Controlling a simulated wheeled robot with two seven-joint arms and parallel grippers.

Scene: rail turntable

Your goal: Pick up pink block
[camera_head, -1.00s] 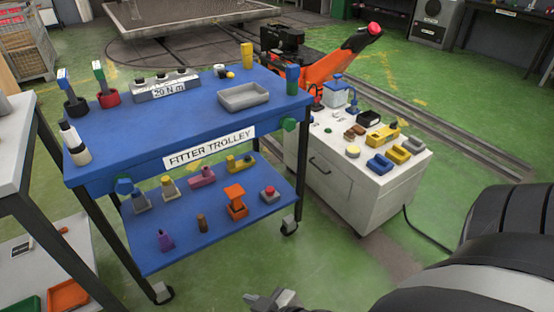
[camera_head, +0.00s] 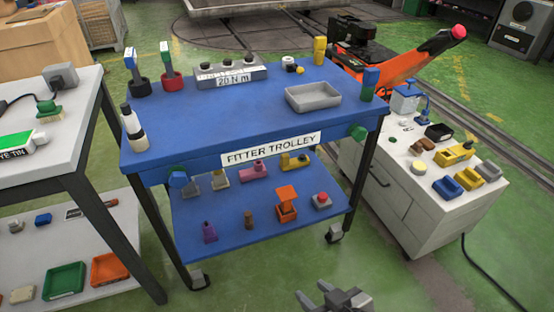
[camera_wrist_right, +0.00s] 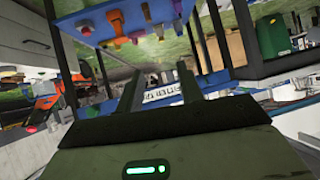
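The pink block (camera_head: 254,172) lies on the lower blue shelf of the fitter trolley (camera_head: 240,218). It sits toward the back of the shelf, just below the trolley's label, which may hide part of it. My right gripper (camera_head: 335,296) shows at the bottom edge of the head view, in front of the trolley and apart from the block. In the right wrist view the fingers of this gripper (camera_wrist_right: 159,78) stand apart with nothing between them. That view shows several small coloured things on a blue shelf, and I cannot tell the pink block among them. My left gripper is not in view.
The shelf also holds a purple piece (camera_head: 209,232), a brown piece (camera_head: 248,220), an orange piece (camera_head: 287,204) and a red-topped grey piece (camera_head: 321,201) nearer the front. A white cabinet (camera_head: 385,205) stands to the right, a white bench (camera_head: 60,165) to the left.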

